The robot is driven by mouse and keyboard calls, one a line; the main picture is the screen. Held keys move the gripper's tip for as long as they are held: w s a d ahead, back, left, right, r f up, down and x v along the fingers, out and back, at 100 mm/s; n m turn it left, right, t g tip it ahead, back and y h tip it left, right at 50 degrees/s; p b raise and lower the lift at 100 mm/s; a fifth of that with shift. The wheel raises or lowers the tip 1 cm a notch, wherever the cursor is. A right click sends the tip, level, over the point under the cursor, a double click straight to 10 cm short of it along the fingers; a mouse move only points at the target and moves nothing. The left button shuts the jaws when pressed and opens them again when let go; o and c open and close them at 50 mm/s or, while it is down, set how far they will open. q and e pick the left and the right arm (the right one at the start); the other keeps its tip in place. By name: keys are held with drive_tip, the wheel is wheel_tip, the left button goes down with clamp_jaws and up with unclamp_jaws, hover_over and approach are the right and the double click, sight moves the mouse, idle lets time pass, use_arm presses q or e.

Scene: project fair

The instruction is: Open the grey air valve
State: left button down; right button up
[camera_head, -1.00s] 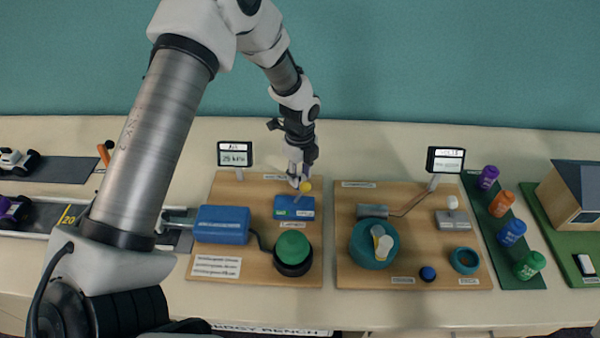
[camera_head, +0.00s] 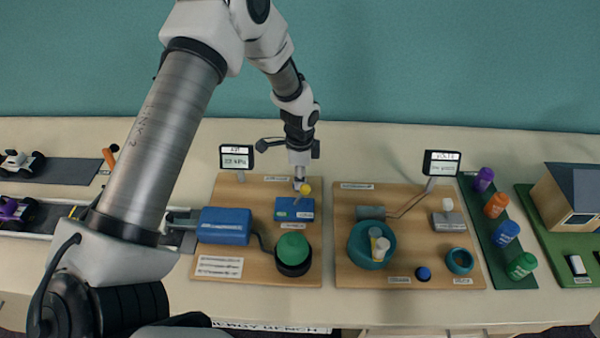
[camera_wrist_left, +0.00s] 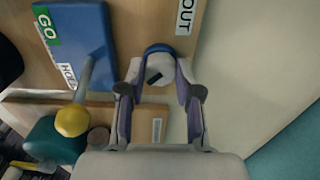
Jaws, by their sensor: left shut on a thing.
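The grey air valve's knob (camera_wrist_left: 158,70) shows in the left wrist view as a round pale grey piece with a dark mark, with blue at its far edge. My left gripper (camera_wrist_left: 160,90) points down with its fingers on both sides of the knob, shut on it. In the head view the left gripper (camera_head: 300,183) is at the back of the left wooden board (camera_head: 240,190), behind the blue box (camera_head: 282,212) with the yellow-tipped lever (camera_head: 305,188). There it hides most of the valve. My right gripper is not in view.
The yellow ball (camera_wrist_left: 72,120) of the lever is close to the left finger in the wrist view. An air display (camera_head: 236,158) stands left of the gripper. A blue unit (camera_head: 224,226) and a green dome button (camera_head: 293,247) share the board. The table behind is clear.

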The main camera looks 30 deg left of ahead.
use_arm(q)
drive_tip(key=n+p, duration=0.1)
drive_tip(key=n, duration=0.3)
drive_tip(key=shift+n, duration=0.3)
drive_tip(key=n+p, duration=0.1)
drive_tip(key=n, duration=0.3)
drive_tip(key=shift+f, duration=0.1)
drive_tip(key=shift+n, duration=0.3)
drive_tip(key=c, duration=0.8)
unclamp_jaws()
wheel_tip(320, 180, up, 12)
